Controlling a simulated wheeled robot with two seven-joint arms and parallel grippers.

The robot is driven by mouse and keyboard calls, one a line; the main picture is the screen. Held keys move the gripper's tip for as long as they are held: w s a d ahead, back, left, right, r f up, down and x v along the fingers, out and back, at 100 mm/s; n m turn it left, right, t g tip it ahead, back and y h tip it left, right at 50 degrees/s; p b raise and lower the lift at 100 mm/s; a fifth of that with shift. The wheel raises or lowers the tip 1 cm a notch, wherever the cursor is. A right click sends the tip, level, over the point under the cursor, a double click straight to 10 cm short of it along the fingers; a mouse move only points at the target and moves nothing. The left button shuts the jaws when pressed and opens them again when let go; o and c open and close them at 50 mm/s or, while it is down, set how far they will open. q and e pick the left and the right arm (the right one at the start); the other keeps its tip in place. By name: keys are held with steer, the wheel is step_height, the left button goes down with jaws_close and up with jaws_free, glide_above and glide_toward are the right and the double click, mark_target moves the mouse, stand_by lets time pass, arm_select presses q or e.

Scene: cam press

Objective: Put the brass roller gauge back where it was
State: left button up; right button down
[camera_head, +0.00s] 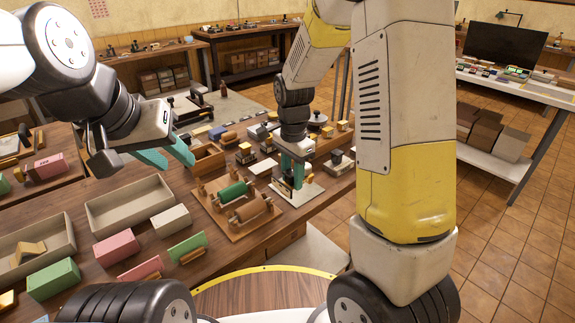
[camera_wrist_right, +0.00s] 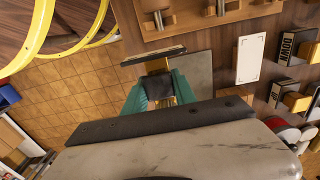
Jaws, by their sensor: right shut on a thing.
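My right gripper (camera_head: 292,172) points down over a pale square plate (camera_head: 307,192) on the bench. In the right wrist view its teal fingers (camera_wrist_right: 159,92) are shut on a dark block with brass-coloured parts (camera_wrist_right: 157,84), partly hidden between them. I cannot tell for certain whether this is the brass roller gauge. A dark bar with a brass-coloured edge (camera_wrist_right: 153,56) lies just beyond the fingertips. My left gripper (camera_head: 168,154) is open and empty above the bench. A wooden rack (camera_head: 236,237) holds a green roller (camera_head: 233,192) and copper-brown rollers (camera_head: 251,209).
Two grey trays (camera_head: 112,227) and loose pink, green and white blocks (camera_head: 171,222) lie at the left. Small blocks crowd the bench behind the rack. A white card (camera_wrist_right: 250,58) lies beside the plate. Tiled floor (camera_head: 493,240) is open at the right.

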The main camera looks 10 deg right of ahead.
steer(key=w, duration=0.3)
steer(key=w+d, duration=0.1)
steer(key=w, duration=0.1)
steer(key=shift+f, duration=2)
steer(key=shift+f, duration=0.1)
steer(key=c, duration=1)
jaws_free()
